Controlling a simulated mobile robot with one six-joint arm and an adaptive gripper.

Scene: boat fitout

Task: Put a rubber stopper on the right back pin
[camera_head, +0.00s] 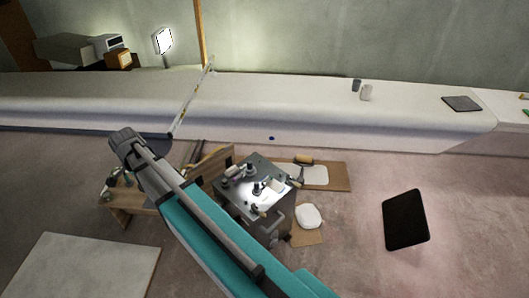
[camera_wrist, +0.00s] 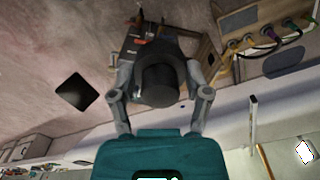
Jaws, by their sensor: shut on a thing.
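My gripper (camera_wrist: 160,95) shows in the wrist view, its two grey fingers closed on the sides of a dark round rubber stopper (camera_wrist: 158,82). The stopper is held clear of the floor and the bench. My arm covers part of the bench's left and front side.
A white hull (camera_head: 330,110) runs across the back. A wooden stand (camera_head: 118,212) is left of the bench. A hammer (camera_head: 297,172) and brown board (camera_head: 338,177) lie to its right. A black flat panel (camera_head: 406,220) lies farther right.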

